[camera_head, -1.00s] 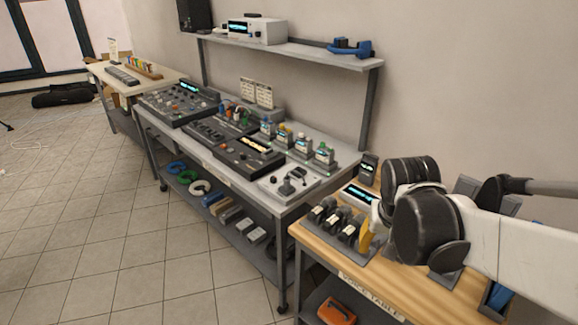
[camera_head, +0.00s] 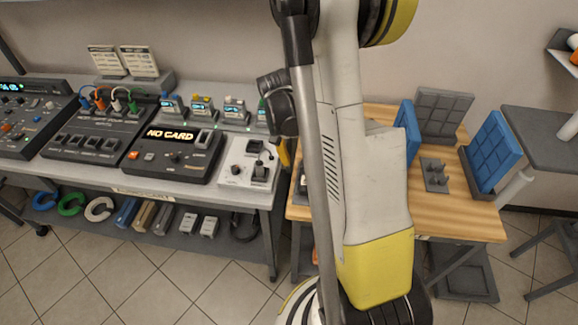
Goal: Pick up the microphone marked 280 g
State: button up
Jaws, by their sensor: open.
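No microphone can be clearly made out, and no 280 g mark is readable. My arm's large white and yellow links stand upright across the middle of the view. They cover the left part of the wooden table (camera_head: 465,222), and only slivers of dark objects show at the arm's left edge.
Blue panels (camera_head: 494,152), a grey gridded block (camera_head: 441,112) and a small pegged plate (camera_head: 434,174) stand on the wooden table. A grey table (camera_head: 540,135) stands right. Floor is clear at front left.

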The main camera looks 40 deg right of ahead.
aim_at(305, 176)
jog(key=b+x, duration=0.1)
jog(key=x, duration=0.3)
jog(key=shift+s+d+f, duration=0.15)
jog(key=shift+s+f, duration=0.05)
jog(key=b+x, duration=0.1)
jog(key=x, duration=0.1)
jog(key=b+x, duration=0.2)
jog(key=x, duration=0.1)
jog(key=shift+w+f, duration=0.35)
jog(key=shift+f, duration=0.1)
jog(key=shift+r, duration=0.1)
jog(key=shift+c, duration=0.2)
grip_shut()
